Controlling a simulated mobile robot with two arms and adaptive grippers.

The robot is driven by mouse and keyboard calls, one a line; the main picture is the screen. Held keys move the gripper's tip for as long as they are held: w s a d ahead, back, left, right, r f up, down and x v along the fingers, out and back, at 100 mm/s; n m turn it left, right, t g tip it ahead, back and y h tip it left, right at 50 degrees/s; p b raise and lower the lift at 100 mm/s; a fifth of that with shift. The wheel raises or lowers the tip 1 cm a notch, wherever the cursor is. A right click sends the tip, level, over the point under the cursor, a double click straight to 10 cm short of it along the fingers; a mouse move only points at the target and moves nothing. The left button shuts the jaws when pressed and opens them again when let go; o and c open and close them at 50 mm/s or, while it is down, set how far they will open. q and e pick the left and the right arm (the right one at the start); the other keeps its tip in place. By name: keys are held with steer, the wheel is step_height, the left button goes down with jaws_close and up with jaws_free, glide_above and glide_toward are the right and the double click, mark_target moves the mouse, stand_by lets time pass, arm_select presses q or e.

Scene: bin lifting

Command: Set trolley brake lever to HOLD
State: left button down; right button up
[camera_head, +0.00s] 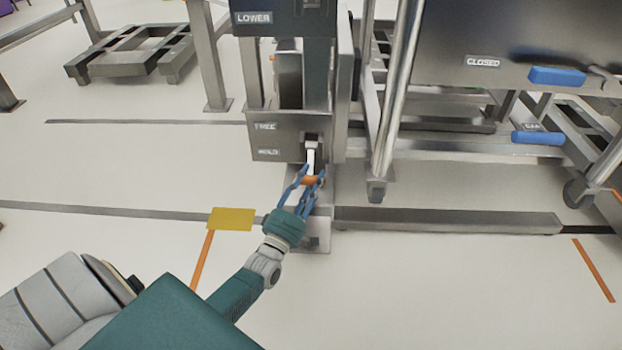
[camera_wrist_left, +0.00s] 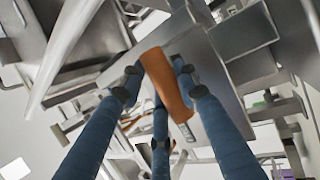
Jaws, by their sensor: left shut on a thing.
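The brake lever has a white shaft (camera_head: 311,158) and an orange handle (camera_head: 312,181). It comes out of a slot in a grey box (camera_head: 277,140) marked FREE above and HOLD below. The shaft points downward, near the HOLD label. My left gripper (camera_head: 309,187) is shut on the orange handle, its blue fingers around it. In the left wrist view the handle (camera_wrist_left: 166,82) sits between the blue fingers. My right gripper is not in view.
A post with a LOWER label (camera_head: 253,18) rises above the box. To the right stand a trolley frame with wheels (camera_head: 376,191) and a dark bin marked CLOSED (camera_head: 483,62) with blue handles (camera_head: 557,76). A yellow floor plate (camera_head: 231,219) lies left of my gripper. The floor in front is clear.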

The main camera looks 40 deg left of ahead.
arm_select(q)
steer(key=shift+f, duration=0.35)
steer(key=c, duration=1.2)
jaws_free()
steer(key=shift+w, duration=0.1)
steer(key=shift+r, duration=0.1)
steer(key=v, duration=1.2)
